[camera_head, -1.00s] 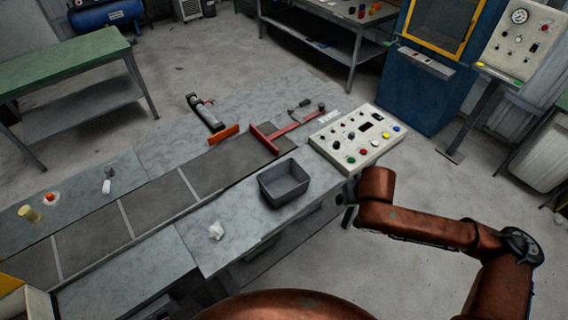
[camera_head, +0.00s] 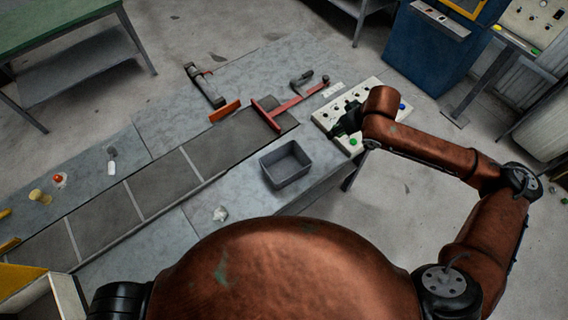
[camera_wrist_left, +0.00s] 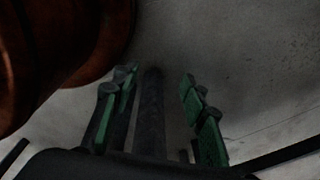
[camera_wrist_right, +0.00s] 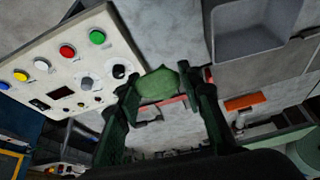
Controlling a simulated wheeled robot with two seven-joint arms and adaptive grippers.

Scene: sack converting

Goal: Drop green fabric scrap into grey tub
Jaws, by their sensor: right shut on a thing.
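The green fabric scrap (camera_wrist_right: 158,84) is between the fingertips of my right gripper (camera_wrist_right: 160,92), which is shut on it. In the head view my right gripper (camera_head: 343,121) is over the button panel, to the right of the grey tub (camera_head: 272,172); the scrap cannot be made out there. The tub has an open top and looks empty. It also shows at the top right of the right wrist view (camera_wrist_right: 255,45), apart from the scrap. My left gripper (camera_wrist_left: 160,105) is open and empty over grey floor, and is out of sight in the head view.
The button panel (camera_head: 328,119) stands just right of the tub. A crumpled white piece (camera_head: 220,214) lies on the bench left of the tub. A red T-shaped bar (camera_head: 268,117) and a dark conveyor (camera_head: 165,188) are behind.

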